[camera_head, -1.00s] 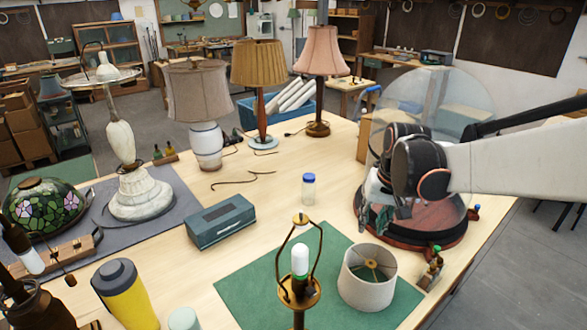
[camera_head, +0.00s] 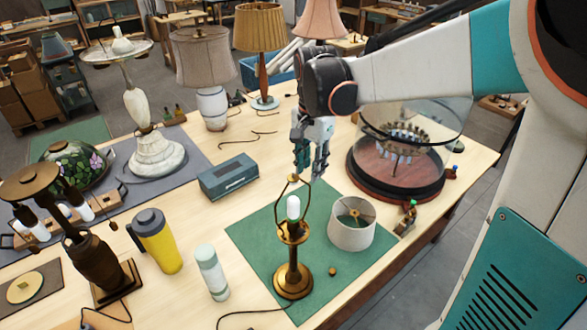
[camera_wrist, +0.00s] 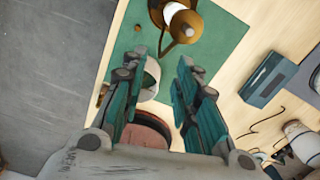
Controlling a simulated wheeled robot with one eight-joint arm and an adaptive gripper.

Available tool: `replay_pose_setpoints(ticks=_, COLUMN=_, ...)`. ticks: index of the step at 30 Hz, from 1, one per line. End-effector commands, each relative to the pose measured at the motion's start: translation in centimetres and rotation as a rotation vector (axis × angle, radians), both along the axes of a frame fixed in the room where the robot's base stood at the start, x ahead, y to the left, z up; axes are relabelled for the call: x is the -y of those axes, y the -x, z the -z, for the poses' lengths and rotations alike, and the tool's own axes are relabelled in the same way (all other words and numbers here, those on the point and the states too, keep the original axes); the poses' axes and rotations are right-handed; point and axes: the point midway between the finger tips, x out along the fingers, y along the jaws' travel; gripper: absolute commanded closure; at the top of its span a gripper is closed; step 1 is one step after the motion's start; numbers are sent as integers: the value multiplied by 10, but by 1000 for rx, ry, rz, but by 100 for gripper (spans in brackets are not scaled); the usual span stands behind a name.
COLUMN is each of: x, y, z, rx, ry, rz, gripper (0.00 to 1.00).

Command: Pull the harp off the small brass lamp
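The small brass lamp (camera_head: 292,279) stands upright on the green mat (camera_head: 262,233), with a white bulb (camera_head: 293,208) at its top. The thin brass harp (camera_head: 293,179) loops around and over the bulb, still on the lamp. My gripper (camera_head: 309,173) points down just above and slightly right of the harp's top in the head view. In the wrist view, my gripper (camera_wrist: 158,65) is open with nothing between its fingers. The lamp's brass top (camera_wrist: 188,20) shows beyond the fingertips there. A small brass knob (camera_head: 333,271) lies loose on the mat.
A cream shade (camera_head: 351,230) stands right of the lamp; a glass-domed stand (camera_head: 397,187) is behind it. A white-green bottle (camera_head: 211,274) and yellow tumbler (camera_head: 157,246) stand left. A grey-teal box (camera_head: 228,176) lies behind-left. The mat's front left is clear.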

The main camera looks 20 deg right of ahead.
Motion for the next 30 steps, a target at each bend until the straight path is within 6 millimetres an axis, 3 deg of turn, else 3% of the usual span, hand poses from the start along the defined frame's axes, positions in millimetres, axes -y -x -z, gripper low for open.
replay_pose_setpoints(ticks=9, x=0, y=-1, z=58, rx=1, ry=-1, rz=-1, gripper=72)
replay_pose_setpoints(ticks=15, x=0, y=0, z=86, rx=1, ry=-1, rz=-1, gripper=72)
replay_pose_setpoints(ticks=21, x=0, y=0, z=100, rx=1, ry=-1, rz=-2, gripper=72)
replay_pose_setpoints(ticks=30, x=0, y=0, z=102, rx=1, ry=-1, rz=-2, gripper=72)
